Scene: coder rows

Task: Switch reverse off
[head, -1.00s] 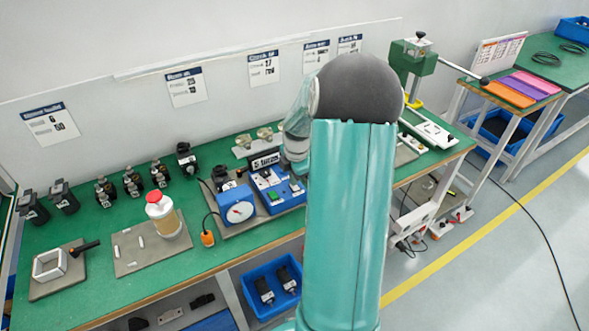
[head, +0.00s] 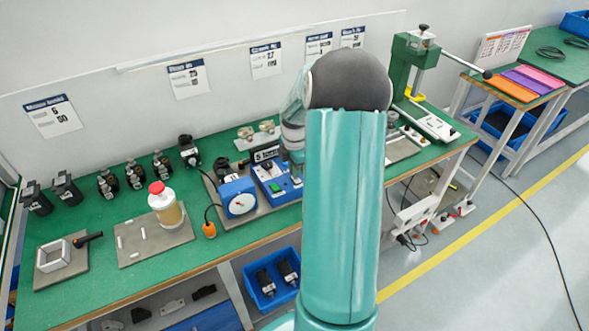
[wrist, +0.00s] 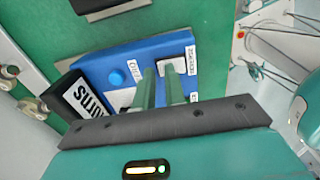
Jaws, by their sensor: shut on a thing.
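The blue control box (wrist: 125,62) fills the middle of the wrist view, with a round blue knob (wrist: 116,77) and a white switch plate (wrist: 172,67) beside a sideways label (wrist: 191,59) that seems to read REVERSE. My gripper (wrist: 160,76) reaches down onto the box, its two green fingers shut on the reverse switch at the plate. The fingers hide most of the lever, so its position cannot be told. In the head view the box (head: 268,172) shows a green button, and my arm covers its right part and the fingertips.
A blue dial gauge (head: 239,199) stands left of the box, with a black sign (head: 265,153) behind it. A red-capped jar (head: 165,207) stands further left. A green press (head: 415,65) stands to the right. The bench (head: 100,235) has clear patches at the front left.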

